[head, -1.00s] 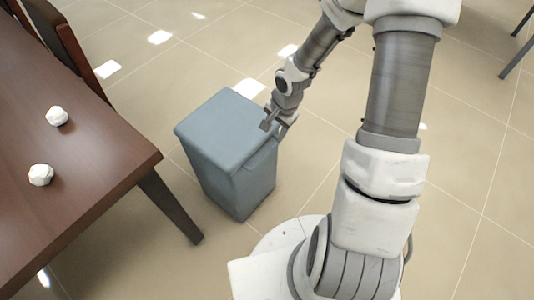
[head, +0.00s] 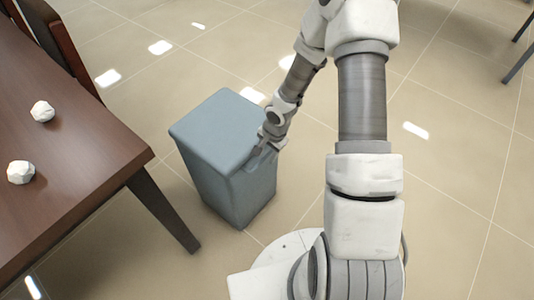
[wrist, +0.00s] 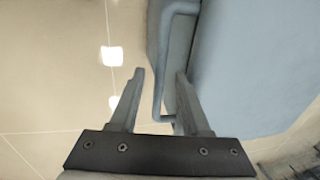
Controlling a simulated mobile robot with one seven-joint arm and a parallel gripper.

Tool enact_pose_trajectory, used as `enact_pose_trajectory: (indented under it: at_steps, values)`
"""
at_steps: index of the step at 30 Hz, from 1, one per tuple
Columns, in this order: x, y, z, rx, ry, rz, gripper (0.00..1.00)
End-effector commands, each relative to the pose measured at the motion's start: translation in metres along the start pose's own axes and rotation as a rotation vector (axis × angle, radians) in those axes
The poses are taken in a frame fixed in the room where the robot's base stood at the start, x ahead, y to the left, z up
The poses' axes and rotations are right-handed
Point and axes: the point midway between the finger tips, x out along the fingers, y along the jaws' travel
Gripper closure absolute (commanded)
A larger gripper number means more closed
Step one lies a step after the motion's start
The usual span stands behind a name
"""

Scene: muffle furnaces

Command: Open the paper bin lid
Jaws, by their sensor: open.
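The paper bin (head: 225,185) is blue-grey and stands upright on the floor in the head view. Its lid (head: 215,125) lies flat and closed on top. The lid also shows in the wrist view (wrist: 250,60) as a blue surface at the right. A thin bar-like handle (wrist: 163,65) runs along the bin's edge there. My gripper (wrist: 160,74) is open, with one finger on each side of the handle; whether they touch it I cannot tell. In the head view my gripper (head: 262,152) is at the bin's right edge, its fingertips partly hidden.
A brown wooden table (head: 85,165) stands at the left, its leg (head: 160,210) close to the bin. Two crumpled white paper balls (head: 42,111) (head: 20,172) lie on it. A dark chair (head: 60,45) is behind it.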

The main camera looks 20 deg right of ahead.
Motion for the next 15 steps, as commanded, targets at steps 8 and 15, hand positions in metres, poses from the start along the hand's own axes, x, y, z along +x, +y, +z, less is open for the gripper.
enact_pose_trajectory:
  at_steps: [8, 15]
  values:
    - [-0.0004, 0.0, 0.0, 0.0, 0.0, 0.0, 0.87]
    - [-0.0005, 0.0, 0.0001, 0.0, 0.0, 0.0, 1.0]
